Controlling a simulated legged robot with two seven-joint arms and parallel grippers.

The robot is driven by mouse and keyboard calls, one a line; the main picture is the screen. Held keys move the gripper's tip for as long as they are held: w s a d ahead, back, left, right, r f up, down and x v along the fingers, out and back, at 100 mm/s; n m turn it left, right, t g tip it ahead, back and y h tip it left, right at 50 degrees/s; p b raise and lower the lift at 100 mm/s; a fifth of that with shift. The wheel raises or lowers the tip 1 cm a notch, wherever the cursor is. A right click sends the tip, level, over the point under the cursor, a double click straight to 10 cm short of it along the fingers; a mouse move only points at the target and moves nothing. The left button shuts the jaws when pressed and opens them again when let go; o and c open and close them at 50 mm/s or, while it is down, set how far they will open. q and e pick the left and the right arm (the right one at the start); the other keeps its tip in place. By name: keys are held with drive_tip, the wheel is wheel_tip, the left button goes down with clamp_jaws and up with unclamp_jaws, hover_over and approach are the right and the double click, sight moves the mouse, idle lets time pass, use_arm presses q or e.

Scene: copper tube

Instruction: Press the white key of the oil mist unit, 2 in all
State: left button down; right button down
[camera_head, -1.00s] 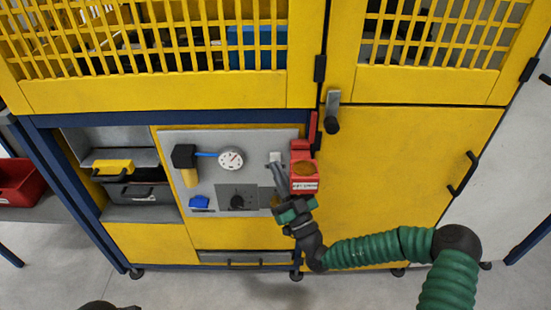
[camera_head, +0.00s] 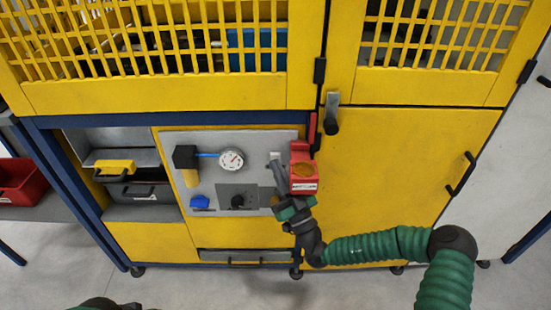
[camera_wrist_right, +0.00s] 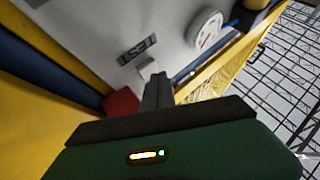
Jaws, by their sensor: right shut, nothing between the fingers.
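A small white key (camera_head: 275,156) sits on the grey panel, left of a red box (camera_head: 304,180) with an orange round top. In the right wrist view the white key (camera_wrist_right: 147,69) is just beyond my right fingertips, below a small dark label (camera_wrist_right: 137,49). My right gripper (camera_head: 276,166) is shut and empty, its fingertips at the lower edge of the key. I cannot tell whether they touch it. The fingers hide part of the key. My left gripper is not in view; only a dark green part of my own body shows at the bottom left.
The panel (camera_head: 222,140) also carries a round gauge (camera_head: 231,160), a black and yellow part (camera_head: 187,165), a blue piece (camera_head: 200,202) and a dark knob (camera_head: 238,201). A yellow door with a lever handle (camera_head: 332,112) is at the right. The floor in front is clear.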

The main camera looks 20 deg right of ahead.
drive_tip(key=shift+w+d, duration=0.1)
drive_tip(key=shift+w, duration=0.25)
drive_tip(key=shift+p, duration=0.3)
drive_tip(key=shift+s+a+p, duration=0.2)
drive_tip(key=shift+s+p, duration=0.45)
drive_tip(key=shift+s, duration=0.15)
drive_tip(key=s+p, duration=0.1)
drive_tip(key=s, duration=0.1)
drive_tip(key=s+a+p, duration=0.1)
drive_tip(key=s+p, duration=0.1)
drive_tip(key=shift+s+a, duration=0.2)
drive_tip(key=shift+s, duration=0.2)
idle(0.6)
